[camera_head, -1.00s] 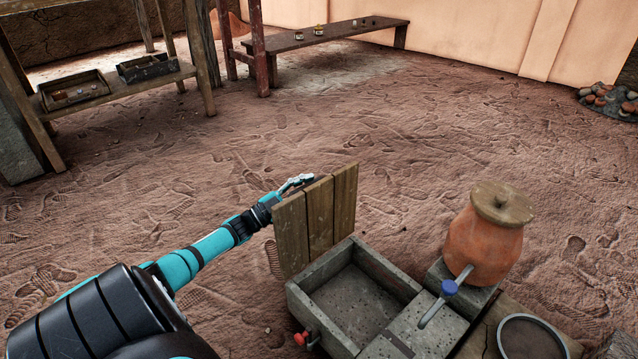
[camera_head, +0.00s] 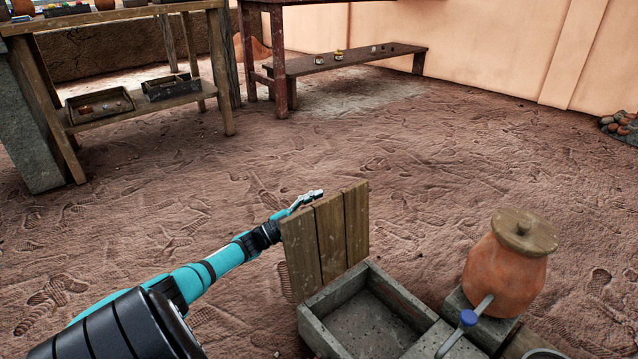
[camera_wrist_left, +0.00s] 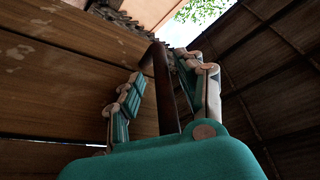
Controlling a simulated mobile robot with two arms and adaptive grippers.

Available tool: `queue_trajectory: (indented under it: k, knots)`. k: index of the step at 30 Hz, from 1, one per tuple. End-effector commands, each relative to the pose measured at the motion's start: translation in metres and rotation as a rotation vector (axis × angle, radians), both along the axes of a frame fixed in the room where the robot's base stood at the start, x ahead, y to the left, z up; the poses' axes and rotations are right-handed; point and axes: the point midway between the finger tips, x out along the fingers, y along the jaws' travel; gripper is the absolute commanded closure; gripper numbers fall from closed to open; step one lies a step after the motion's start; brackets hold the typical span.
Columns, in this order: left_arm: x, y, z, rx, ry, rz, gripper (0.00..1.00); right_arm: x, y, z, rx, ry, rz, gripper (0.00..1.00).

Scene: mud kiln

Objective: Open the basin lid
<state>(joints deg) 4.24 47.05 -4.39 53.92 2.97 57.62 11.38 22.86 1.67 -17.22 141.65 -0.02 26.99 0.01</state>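The basin lid (camera_head: 328,240), made of brown wooden planks, stands upright at the far-left edge of the grey stone basin (camera_head: 390,295). The basin's inside is uncovered and looks empty. My left gripper (camera_head: 310,197) is at the lid's upper left, partly hidden behind it. My right gripper is not in view.
A clay jar (camera_head: 508,265) with a round wooden cover and blue-handled tap stands right of the basin. A wooden shelf (camera_head: 140,110) and a low bench (camera_head: 345,62) are farther back. The sandy floor between is clear.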

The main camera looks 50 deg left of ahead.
Motion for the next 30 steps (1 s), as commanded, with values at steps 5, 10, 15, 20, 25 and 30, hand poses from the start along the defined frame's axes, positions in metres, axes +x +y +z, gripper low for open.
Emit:
queue_trajectory:
  k: [5,10,15,20,25,30]
  knots:
    - [0.0,0.0,0.001,-0.001,-0.002,0.0,0.62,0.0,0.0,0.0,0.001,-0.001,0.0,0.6]
    - [-0.009,0.003,-0.003,0.0,-0.001,-0.001,0.62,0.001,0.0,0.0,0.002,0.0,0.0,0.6]
    - [-0.037,0.012,-0.013,0.001,0.003,0.001,0.62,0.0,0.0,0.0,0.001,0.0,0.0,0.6]
    - [-0.069,0.022,-0.023,0.001,0.003,0.0,0.62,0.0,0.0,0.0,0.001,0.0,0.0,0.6]
    - [-0.095,0.03,-0.031,0.0,0.001,0.001,0.62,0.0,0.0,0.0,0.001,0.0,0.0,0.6]
    - [-0.107,0.034,-0.035,0.0,0.0,0.0,0.62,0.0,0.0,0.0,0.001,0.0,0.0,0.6]
